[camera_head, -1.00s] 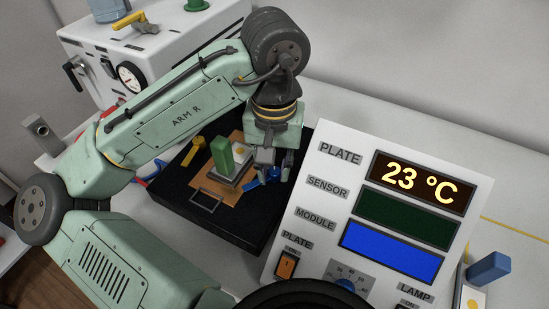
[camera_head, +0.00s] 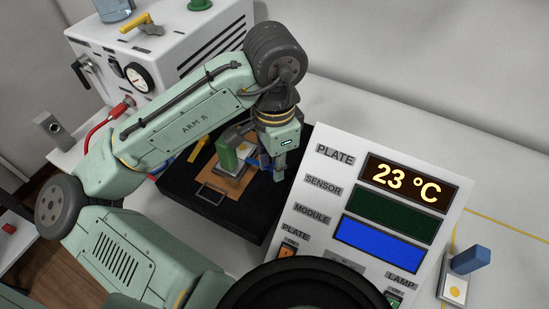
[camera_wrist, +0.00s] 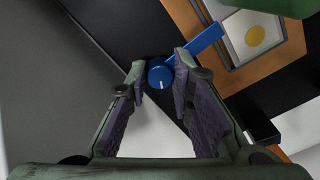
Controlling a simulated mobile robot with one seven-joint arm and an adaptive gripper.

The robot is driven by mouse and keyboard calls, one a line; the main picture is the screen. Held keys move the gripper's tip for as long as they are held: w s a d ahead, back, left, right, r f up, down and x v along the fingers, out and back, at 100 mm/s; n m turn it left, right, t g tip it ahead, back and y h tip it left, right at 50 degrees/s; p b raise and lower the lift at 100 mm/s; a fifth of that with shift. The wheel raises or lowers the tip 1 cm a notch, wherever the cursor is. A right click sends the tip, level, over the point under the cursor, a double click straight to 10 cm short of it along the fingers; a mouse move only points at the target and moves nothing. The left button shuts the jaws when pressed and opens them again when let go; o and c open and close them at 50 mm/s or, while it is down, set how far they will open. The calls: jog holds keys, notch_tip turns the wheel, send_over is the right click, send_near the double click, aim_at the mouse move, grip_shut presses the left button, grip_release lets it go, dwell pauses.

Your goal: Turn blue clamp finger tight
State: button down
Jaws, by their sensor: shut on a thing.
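The blue clamp shows in the wrist view as a blue arm (camera_wrist: 206,39) and a round blue knob (camera_wrist: 160,74) with a white mark. The arm reaches over the edge of a pale module with a yellow disc (camera_wrist: 254,37). My gripper (camera_wrist: 161,72) has its two fingertips on either side of the knob, shut on it. In the head view my gripper (camera_head: 279,174) points down at the right side of the black plate, and it partly hides the blue clamp (camera_head: 262,163).
The tilted display panel (camera_head: 306,228) is close to the right of my gripper and reads 23 °C. A blue-handled piece (camera_head: 470,259) lies far right. A white box (camera_head: 190,40) stands behind.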

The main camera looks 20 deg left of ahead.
jog(key=m, duration=0.4)
jog(key=shift+m+p, duration=0.3)
jog(key=shift+p, duration=0.05)
dwell(0.4)
jog(key=c, duration=1.4)
grip_release()
notch_tip(320, 180, up, 12)
